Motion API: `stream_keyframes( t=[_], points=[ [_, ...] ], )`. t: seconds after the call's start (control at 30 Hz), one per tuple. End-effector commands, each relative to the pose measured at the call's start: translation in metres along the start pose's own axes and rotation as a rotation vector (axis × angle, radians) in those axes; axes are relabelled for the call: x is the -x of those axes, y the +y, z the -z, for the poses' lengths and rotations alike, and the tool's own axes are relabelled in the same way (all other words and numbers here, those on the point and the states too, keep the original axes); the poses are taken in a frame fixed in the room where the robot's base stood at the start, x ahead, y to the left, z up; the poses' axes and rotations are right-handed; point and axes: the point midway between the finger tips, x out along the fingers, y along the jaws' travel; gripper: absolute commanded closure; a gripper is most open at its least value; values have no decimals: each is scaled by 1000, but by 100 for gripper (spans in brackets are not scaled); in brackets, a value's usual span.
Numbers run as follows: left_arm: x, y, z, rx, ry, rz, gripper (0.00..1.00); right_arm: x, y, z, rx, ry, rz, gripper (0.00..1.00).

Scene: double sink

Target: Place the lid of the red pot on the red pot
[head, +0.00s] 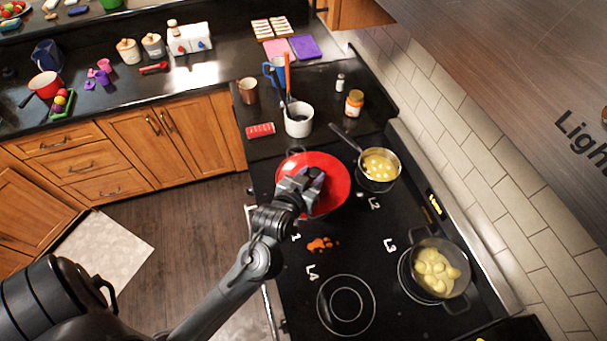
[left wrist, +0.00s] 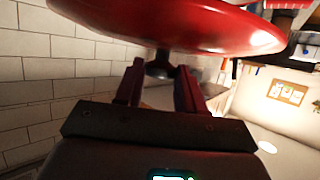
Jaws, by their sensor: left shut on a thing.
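A round red lid (head: 333,186) is over the back-left part of the stove in the head view. My left gripper (head: 308,182) is shut on its knob. In the left wrist view the red lid (left wrist: 180,22) fills the top, and its dark knob (left wrist: 158,68) sits between the two fingers of my left gripper (left wrist: 159,75). A dark loop handle (head: 295,151) shows just past the lid's far edge, seemingly the red pot's. The pot's body is hidden under the lid and gripper, so I cannot tell whether the lid touches it. My right gripper is not in view.
A saucepan of yellow food (head: 379,165) stands close right of the lid. A pot of yellow pieces (head: 437,270) is at the front right. A white utensil holder (head: 298,120) stands behind. Orange bits (head: 322,244) lie on the stove. The front burner (head: 346,305) is empty.

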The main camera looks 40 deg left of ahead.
Motion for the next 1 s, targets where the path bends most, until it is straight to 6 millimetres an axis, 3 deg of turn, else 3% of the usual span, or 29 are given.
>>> stream_keyframes(
  t=[0.1,0.33,0.57,1.0],
  points=[
    [-23,-18,-6,-3,1,3,100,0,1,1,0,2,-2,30],
    [-55,-41,-14,-2,2,1,100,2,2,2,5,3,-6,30],
    [-65,-49,-19,1,2,0,100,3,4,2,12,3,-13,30],
    [-79,-48,-55,2,3,-1,100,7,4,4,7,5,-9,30]
  ],
)
